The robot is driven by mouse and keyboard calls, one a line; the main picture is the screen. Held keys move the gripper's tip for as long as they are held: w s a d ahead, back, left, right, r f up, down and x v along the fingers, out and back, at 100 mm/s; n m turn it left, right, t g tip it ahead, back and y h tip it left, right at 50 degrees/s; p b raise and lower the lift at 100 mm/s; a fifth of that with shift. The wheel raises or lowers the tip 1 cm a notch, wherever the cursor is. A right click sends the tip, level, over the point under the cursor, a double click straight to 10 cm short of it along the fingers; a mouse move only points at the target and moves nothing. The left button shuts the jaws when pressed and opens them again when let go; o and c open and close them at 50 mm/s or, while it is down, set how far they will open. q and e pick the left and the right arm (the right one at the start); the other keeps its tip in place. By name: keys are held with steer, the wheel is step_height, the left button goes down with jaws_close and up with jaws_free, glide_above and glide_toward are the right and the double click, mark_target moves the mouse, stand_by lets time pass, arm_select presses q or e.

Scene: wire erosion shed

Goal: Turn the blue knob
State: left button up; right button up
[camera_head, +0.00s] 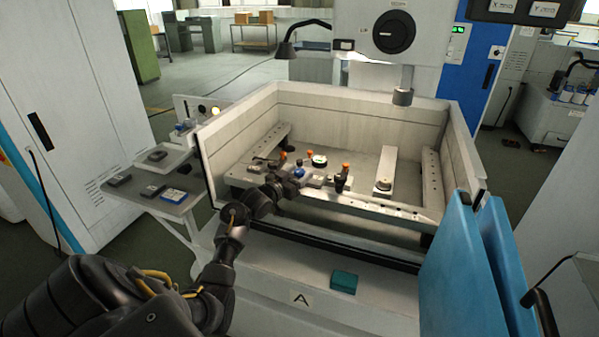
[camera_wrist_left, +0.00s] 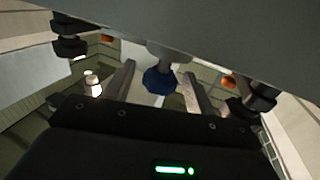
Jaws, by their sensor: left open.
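The blue knob (camera_head: 298,172) sits among the fixtures inside the machine's open tank. In the left wrist view the blue knob (camera_wrist_left: 160,81) is a dark blue lobed shape on a grey stem. My left gripper (camera_head: 290,180) reaches over the tank's front edge and is right at the knob. In the wrist view my left gripper's fingers (camera_wrist_left: 158,84) are open, one on each side of the knob, with gaps that look clear. Whether a finger touches it cannot be told. My right gripper is not in view.
Clamps with orange tops (camera_head: 346,168) stand close to the knob. The tank's pale walls (camera_head: 350,125) rise behind, and a nozzle (camera_head: 403,90) hangs above. Blue doors (camera_head: 462,265) stand at right front. A grey side table (camera_head: 150,190) holds small items at left. A teal block (camera_head: 344,282) lies in front.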

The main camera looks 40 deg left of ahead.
arm_select(q)
steer(key=shift+w, duration=0.35)
steer(key=c, duration=1)
steer(key=shift+o, duration=0.2)
steer(key=shift+d+r+n+y+p, duration=0.15)
steer(key=shift+n+y+p, duration=0.35)
steer(key=shift+n+y, duration=0.45)
steer(key=shift+n+g+y, duration=0.6)
steer(key=shift+n+y, duration=0.55)
steer(key=shift+y, duration=1.1)
steer(key=o, duration=1)
steer(key=shift+c, duration=0.2)
